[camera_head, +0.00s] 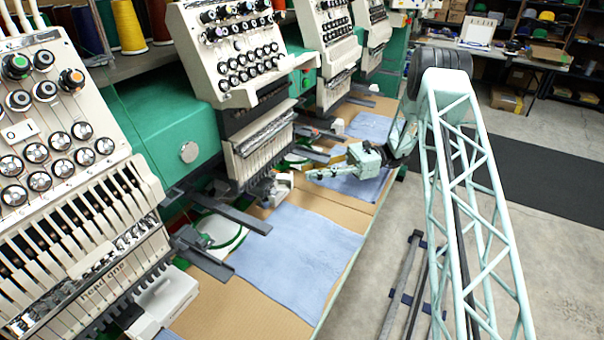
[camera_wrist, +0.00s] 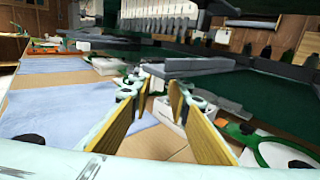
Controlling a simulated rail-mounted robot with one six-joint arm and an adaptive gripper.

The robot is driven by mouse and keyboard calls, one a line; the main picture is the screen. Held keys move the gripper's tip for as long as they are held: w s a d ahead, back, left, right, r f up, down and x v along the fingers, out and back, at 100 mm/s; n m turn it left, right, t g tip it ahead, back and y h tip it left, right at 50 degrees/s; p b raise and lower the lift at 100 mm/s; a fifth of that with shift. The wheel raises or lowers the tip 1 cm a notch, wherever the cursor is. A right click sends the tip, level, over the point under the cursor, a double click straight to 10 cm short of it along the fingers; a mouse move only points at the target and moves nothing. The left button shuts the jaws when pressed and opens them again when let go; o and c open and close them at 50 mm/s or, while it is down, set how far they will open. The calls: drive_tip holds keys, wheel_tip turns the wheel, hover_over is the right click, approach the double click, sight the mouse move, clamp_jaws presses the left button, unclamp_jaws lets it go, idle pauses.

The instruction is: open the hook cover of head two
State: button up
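Head two (camera_head: 240,75) is the second cream embroidery head from the left, beyond the one labelled "head one" (camera_head: 95,285). Low under head two, a small whitish block (camera_head: 280,187) looks like its hook cover; I cannot clearly tell whether it is shut. My gripper (camera_head: 312,174) is just right of that block, apart from it, above the tan table. In the wrist view my gripper (camera_wrist: 161,88) has its two yellow-padded fingers spread wide. A whitish piece (camera_wrist: 168,110) shows between and beyond them, probably the same cover, partly hidden by the right finger.
Blue cloths (camera_head: 298,250) lie on the tan table (camera_head: 225,318). Dark hoop arms (camera_head: 232,212) and a green-rimmed hoop (camera_head: 222,234) jut out beside head two. A white cover (camera_head: 168,298) sits under head one. Open floor (camera_head: 560,240) lies right of the table.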

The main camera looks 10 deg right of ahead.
drive_tip(key=d, duration=0.6)
drive_tip(key=shift+w+d, duration=0.25)
drive_tip(key=shift+w, duration=0.05)
idle(0.3)
